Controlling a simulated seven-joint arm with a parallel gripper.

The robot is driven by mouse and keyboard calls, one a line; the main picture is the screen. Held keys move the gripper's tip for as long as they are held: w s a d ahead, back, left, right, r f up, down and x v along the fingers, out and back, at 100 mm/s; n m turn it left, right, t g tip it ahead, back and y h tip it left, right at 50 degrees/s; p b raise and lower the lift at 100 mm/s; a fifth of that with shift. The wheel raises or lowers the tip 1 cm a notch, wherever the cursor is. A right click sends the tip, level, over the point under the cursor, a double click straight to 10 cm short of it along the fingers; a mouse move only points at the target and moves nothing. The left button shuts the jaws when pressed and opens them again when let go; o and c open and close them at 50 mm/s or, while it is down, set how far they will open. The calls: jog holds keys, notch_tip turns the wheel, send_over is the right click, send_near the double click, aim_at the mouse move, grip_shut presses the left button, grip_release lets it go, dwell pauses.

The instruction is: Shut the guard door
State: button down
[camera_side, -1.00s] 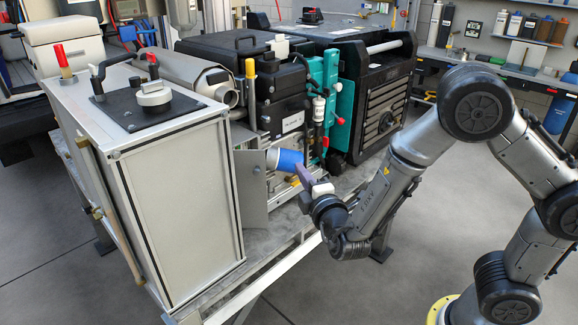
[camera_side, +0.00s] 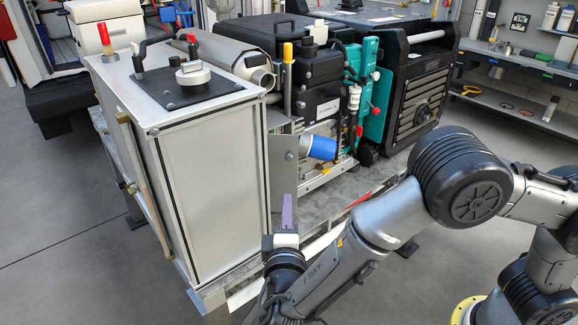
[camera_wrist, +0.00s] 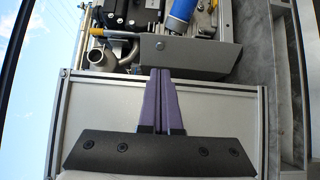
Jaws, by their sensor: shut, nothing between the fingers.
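The guard door looks like a small grey metal panel (camera_side: 280,178) with a round knob. In the side view it stands ajar at the right edge of the tall grey cabinet (camera_side: 212,175), beside a blue cylinder (camera_side: 322,148). In the wrist view the panel (camera_wrist: 195,60) lies across the picture just beyond the fingertips. My gripper (camera_side: 287,198) has purple fingers pressed together with nothing between them. It is low in front of the door, fingers pointing up in the side view. In the wrist view the closed fingertips (camera_wrist: 160,72) overlap the panel's near edge; I cannot tell if they touch.
Black and teal machine units (camera_side: 372,95) stand right of the door on the bench. A pipe elbow (camera_wrist: 100,58) and the blue cylinder (camera_wrist: 182,18) sit behind the panel. Open floor lies in front of the bench.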

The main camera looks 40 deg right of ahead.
jog(key=x, duration=1.3)
jog(key=shift+w+d, duration=0.2)
jog(key=shift+d, duration=0.25)
jog(key=shift+w+d, duration=0.1)
jog(key=shift+d, duration=0.55)
jog(key=shift+w+d, duration=0.45)
jog(key=shift+d, duration=0.3)
jog(key=shift+w+d, duration=0.45)
jog(key=shift+d, duration=0.3)
jog(key=shift+w+d, duration=0.45)
jog(key=shift+d, duration=0.3)
jog(key=n+t+y, duration=0.3)
jog(key=n+y, duration=0.1)
jog(key=y, duration=0.1)
send_near(293, 152)
jog(key=x, duration=0.7)
jog(key=shift+w, duration=0.3)
